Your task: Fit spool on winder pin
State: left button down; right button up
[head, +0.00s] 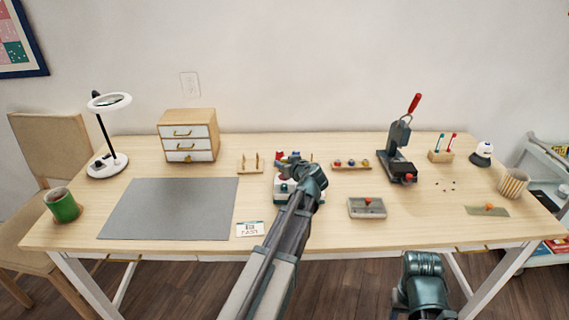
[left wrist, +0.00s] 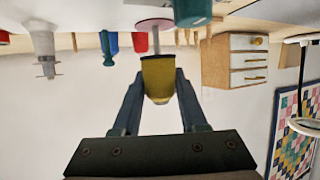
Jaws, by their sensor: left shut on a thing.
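My left gripper (left wrist: 158,80) is shut on a yellow spool (left wrist: 158,72), which sits between its two fingers in the left wrist view, where the scene appears upside down. A grey winder pin (left wrist: 155,38) stands on a pink disc (left wrist: 154,25) and lines up with the spool's end. I cannot tell whether the pin's tip is inside the spool or just short of it. In the head view the winder (head: 284,188) is a pale block with a green part, partly hidden by my left wrist. My right gripper's fingers do not show.
A peg rack (head: 250,165) stands left of the winder, and a tray of spools (head: 351,165) right of it. The grey mat (head: 168,208) at left is bare.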

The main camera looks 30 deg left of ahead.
pick_arm(q)
jog(key=shift+f+b, duration=1.45)
dwell(2.0)
jog(key=shift+c, duration=1.8)
grip_release()
jog(key=p+v, duration=0.5)
jog(key=v, duration=0.9)
